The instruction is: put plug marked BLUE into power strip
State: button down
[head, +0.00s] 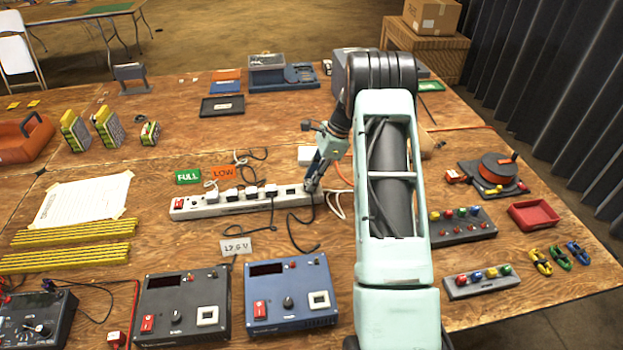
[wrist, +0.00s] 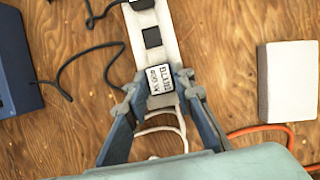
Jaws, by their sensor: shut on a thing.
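The white power strip (head: 240,205) lies across the middle of the table, with several dark plugs (head: 250,191) in its row of sockets. Its right end is partly hidden by my gripper (head: 313,184). In the wrist view my gripper (wrist: 160,95) is shut on a plug (wrist: 158,78) with a white label; the small print is hard to read. The held plug is over the near end of the strip (wrist: 143,18), in line with it. A dark socket (wrist: 152,37) shows just beyond it. I cannot tell whether the plug is seated or above the strip.
A white box (wrist: 288,80) stands right of the strip. A blue power unit (head: 290,290) and a grey one (head: 182,305) stand in front.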

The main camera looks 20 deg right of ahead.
jog(key=shift+f, duration=0.2)
dwell(0.4)
jog(key=c, duration=1.6)
grip_release()
jog(key=shift+o, duration=0.5)
jog(key=shift+o, duration=1.3)
jog(key=shift+r, duration=0.1)
jog(key=shift+r+p, duration=2.3)
jog(key=shift+r, duration=1.45)
